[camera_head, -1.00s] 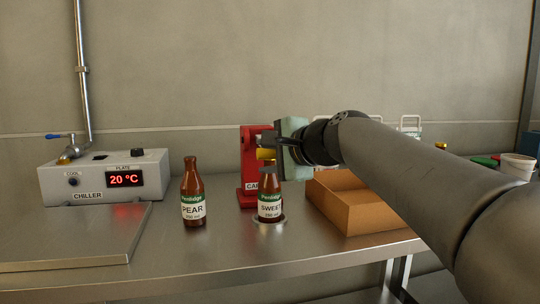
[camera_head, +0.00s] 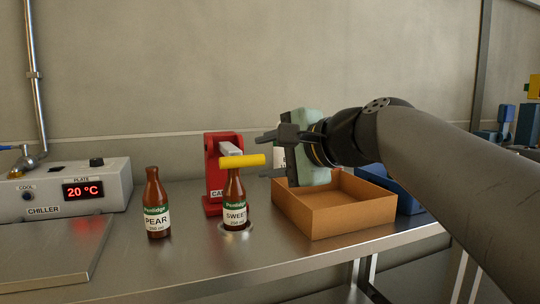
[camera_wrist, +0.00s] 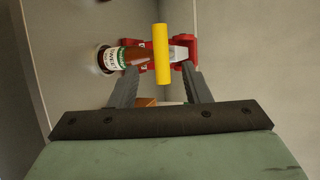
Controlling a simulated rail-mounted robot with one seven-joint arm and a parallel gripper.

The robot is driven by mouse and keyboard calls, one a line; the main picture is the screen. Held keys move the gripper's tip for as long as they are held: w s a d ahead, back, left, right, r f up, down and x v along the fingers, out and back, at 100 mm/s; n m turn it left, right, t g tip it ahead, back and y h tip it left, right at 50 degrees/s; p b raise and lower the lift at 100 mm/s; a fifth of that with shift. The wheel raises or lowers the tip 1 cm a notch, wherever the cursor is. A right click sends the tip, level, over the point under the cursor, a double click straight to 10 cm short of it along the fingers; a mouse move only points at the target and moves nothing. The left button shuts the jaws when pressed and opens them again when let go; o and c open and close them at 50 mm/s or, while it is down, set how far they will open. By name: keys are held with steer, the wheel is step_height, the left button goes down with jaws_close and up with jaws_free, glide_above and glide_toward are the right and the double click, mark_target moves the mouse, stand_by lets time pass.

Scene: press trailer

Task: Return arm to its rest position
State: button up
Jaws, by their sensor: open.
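My gripper (camera_head: 268,156) is open and empty, pointing left above the near-left part of the orange-brown box. In the wrist view its two fingers (camera_wrist: 158,85) stand apart, with the red capper's yellow handle (camera_wrist: 162,54) beyond them. The SWEET bottle (camera_head: 235,208) stands upright on a round metal seat in front of the red capper (camera_head: 214,172). The yellow handle (camera_head: 242,161) lies level across the top of that bottle, so its cap is hidden. The bottle also shows in the wrist view (camera_wrist: 122,57). The PEAR bottle (camera_head: 156,212) stands upright to the left.
The chiller (camera_head: 65,190), reading 20 °C, stands at the left with a flat metal plate (camera_head: 40,250) before it. An open orange-brown box (camera_head: 340,214) sits below my gripper. A blue bin (camera_head: 408,198) is behind it. The front of the steel bench is clear.

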steer(key=shift+p, duration=0.3)
steer(key=s+d+f+n+g+h+p, duration=0.5)
steer(key=s+p, duration=0.5)
steer(key=p, duration=0.4)
steer(key=s+d+f+n+g+h+p, duration=0.4)
steer(key=s+d+f+p, duration=0.4)
steer(key=p, duration=0.6)
steer(key=s+d+n+h, duration=0.1)
steer(key=s+d, duration=0.1)
steer(key=s, duration=0.1)
steer(key=shift+d+f+n+g+p, duration=0.2)
steer(key=shift+d+n+g+p, duration=0.1)
steer(key=shift+n+g+p, duration=0.1)
